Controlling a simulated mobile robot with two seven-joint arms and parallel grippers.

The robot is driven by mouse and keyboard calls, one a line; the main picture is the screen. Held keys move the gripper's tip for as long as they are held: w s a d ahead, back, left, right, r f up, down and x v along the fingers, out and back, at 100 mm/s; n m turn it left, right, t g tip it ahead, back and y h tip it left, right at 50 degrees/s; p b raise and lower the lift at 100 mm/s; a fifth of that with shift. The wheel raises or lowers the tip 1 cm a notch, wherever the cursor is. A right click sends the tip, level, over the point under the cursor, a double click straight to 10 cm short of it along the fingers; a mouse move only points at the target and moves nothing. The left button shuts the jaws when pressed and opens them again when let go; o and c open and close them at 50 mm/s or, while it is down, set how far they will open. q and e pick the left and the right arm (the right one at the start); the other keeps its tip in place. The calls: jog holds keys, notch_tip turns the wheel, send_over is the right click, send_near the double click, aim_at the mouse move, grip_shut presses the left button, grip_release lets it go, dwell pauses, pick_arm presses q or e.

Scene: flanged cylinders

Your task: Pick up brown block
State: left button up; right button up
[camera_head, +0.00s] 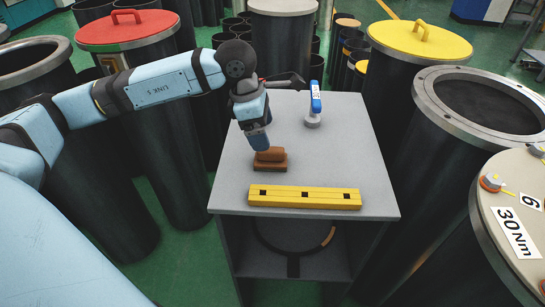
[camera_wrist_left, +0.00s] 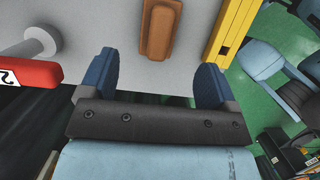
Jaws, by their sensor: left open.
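The brown block (camera_head: 270,155) lies on the grey tabletop, near its left front, and looks like a wider base with a narrower raised part on top. My left gripper (camera_head: 262,143) points down just above and behind the block in the head view, partly covering its surroundings. In the left wrist view, the two blue fingers of the gripper (camera_wrist_left: 155,72) are spread wide with nothing between them. The block (camera_wrist_left: 159,28) shows ahead of the fingertips, roughly centred between them. I cannot tell the exact height gap. My right gripper is not in view.
A yellow bar (camera_head: 304,197) lies along the front of the table (camera_head: 350,150). A blue-handled tool with a grey round base (camera_head: 312,121) stands behind the block. Dark flanged cylinders surround the table, with red (camera_head: 127,30) and yellow (camera_head: 420,40) lids. The tabletop's right side is clear.

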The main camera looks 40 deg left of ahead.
aim_at(273, 154)
pick_arm(q)
jog(key=p+x, duration=0.1)
jog(key=x, duration=0.7)
jog(key=shift+w+d+f, duration=0.15)
jog(key=c, duration=1.1)
notch_tip(273, 154, up, 20)
jog(key=shift+r+b, duration=0.1)
jog(key=shift+b, duration=0.35)
